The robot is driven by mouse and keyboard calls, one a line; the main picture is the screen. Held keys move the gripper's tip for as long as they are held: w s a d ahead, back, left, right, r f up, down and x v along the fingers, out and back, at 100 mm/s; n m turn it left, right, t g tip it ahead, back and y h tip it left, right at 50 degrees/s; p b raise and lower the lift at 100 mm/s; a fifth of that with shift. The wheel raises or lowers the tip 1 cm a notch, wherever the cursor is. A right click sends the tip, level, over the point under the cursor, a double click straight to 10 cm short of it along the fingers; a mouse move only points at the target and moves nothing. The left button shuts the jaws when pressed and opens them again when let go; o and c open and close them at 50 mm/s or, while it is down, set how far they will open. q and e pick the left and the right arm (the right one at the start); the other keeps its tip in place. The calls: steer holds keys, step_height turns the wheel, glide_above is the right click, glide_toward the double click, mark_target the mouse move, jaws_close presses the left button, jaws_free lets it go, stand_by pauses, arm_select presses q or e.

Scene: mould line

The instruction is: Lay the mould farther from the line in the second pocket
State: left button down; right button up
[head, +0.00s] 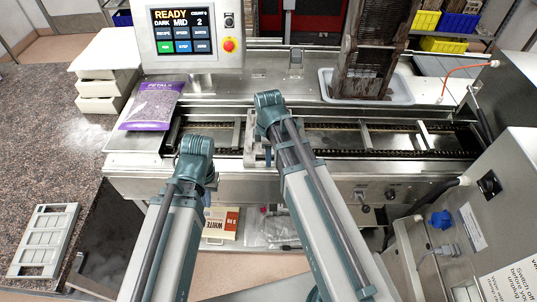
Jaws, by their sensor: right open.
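A pale grey mould (45,240) with several rectangular recesses lies flat on the speckled counter at the lower left, apart from both grippers. I cannot make out a second mould. The line (320,138) is a chain conveyor whose pale cross bars (366,136) divide it into pockets. My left gripper (207,196) is in front of the line's near edge, mostly hidden by its own wrist; its jaws cannot be made out. My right gripper (262,155) is over the line beside a pale bar (250,132); it is open, its jaws partly hidden by its wrist.
A purple bag (152,106) lies at the line's left end, below a control panel (192,38) reading READY. White stacked boxes (108,85) stand on the counter (50,120). A tall rack (368,45) in a tray (400,92) stands behind the line. A grey cabinet (480,210) blocks the right.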

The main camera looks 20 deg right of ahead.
arm_select(q)
step_height(320, 180, up, 11)
steer(key=p, duration=1)
arm_select(e)
step_height(320, 180, up, 11)
arm_select(q)
steer(key=shift+f, duration=0.15)
arm_select(e)
steer(key=shift+s+f, duration=0.1)
steer(key=shift+f, duration=0.05)
arm_select(q)
step_height(320, 180, down, 20)
steer(key=b, duration=2)
arm_select(e)
steer(key=s+a+f+m, duration=0.5)
steer(key=f, duration=0.5)
steer(key=s+a+f+m+h, duration=0.1)
steer(key=s+a+f+m, duration=0.3)
steer(key=f, duration=0.6)
steer(key=shift+s+a+m, duration=0.35)
steer(key=shift+s+m, duration=0.65)
steer(key=shift+s, duration=0.2)
